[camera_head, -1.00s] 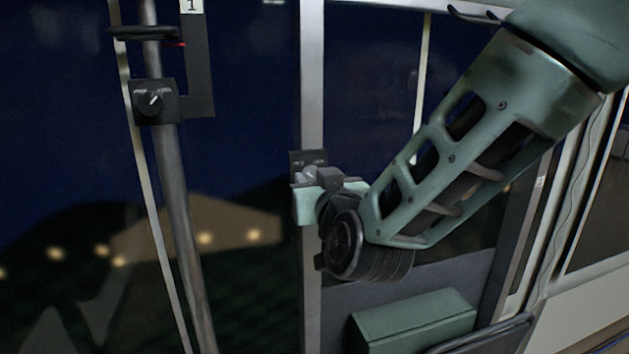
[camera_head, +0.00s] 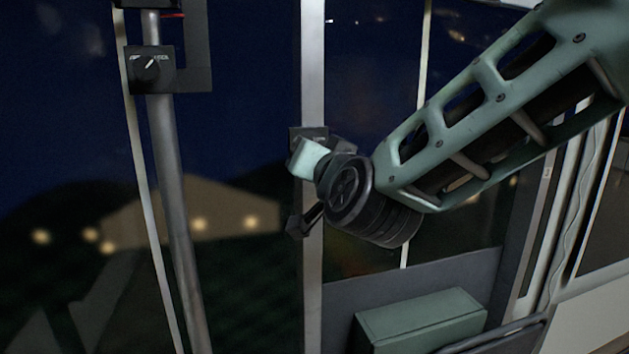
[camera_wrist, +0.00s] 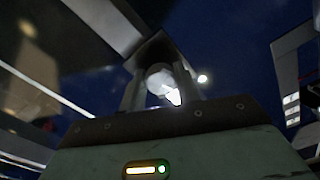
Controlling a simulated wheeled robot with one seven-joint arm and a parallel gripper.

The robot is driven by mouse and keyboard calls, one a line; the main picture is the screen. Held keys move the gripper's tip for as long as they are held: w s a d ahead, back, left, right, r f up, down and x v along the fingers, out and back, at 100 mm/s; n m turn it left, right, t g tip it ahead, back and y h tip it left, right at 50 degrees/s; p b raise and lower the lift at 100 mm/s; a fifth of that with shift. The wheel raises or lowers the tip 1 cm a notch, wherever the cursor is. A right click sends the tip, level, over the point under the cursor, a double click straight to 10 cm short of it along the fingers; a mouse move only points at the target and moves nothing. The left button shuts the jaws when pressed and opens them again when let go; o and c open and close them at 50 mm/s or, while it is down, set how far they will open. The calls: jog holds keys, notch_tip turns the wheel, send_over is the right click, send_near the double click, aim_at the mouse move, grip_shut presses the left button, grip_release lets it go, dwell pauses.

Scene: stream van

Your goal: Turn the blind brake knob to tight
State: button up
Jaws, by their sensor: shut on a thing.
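A small dark knob panel (camera_head: 297,135) is fixed to the pale upright post in the middle of the head view. My gripper (camera_head: 309,157) is up against this panel and hides its knob and most of its lettering there. In the wrist view the light, rounded knob (camera_wrist: 160,82) sits between the two fingers of my gripper (camera_wrist: 158,90), which is shut on it. A bright white patch shows on the knob's lower right. My gripper is rolled at a slant to the post. I cannot read where the knob points.
Another dark panel with a knob (camera_head: 148,68) is on the grey pole at the left, well apart from my gripper. A green box (camera_head: 420,322) stands below my arm. Dark windows lie behind the post.

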jog(key=shift+r+m+b, duration=0.1)
jog(key=shift+m+b, duration=6.2)
jog(key=shift+b, duration=0.45)
jog(key=o, duration=1)
jog(key=shift+r, duration=0.1)
jog(key=shift+s, duration=0.15)
